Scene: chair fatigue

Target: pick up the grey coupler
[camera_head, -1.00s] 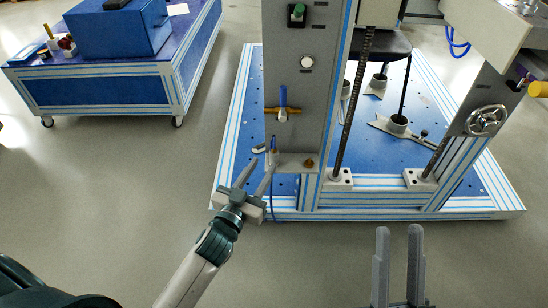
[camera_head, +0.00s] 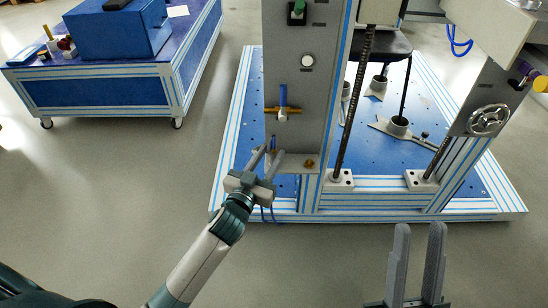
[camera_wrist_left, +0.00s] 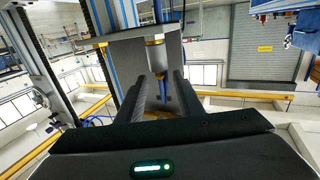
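The grey coupler cannot be told apart clearly from this fitting at this size. My left gripper (camera_head: 272,152) is at the ledge with its fingers apart, one to each side of the fitting. In the left wrist view the blue part (camera_wrist_left: 163,90) shows between the two dark fingers, with a gap on both sides. My right gripper (camera_head: 418,228) is open and empty over the floor at lower right.
The grey column (camera_head: 297,95) rises right behind the ledge. A blue cart (camera_head: 90,90) stands at upper left. The floor between is clear.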

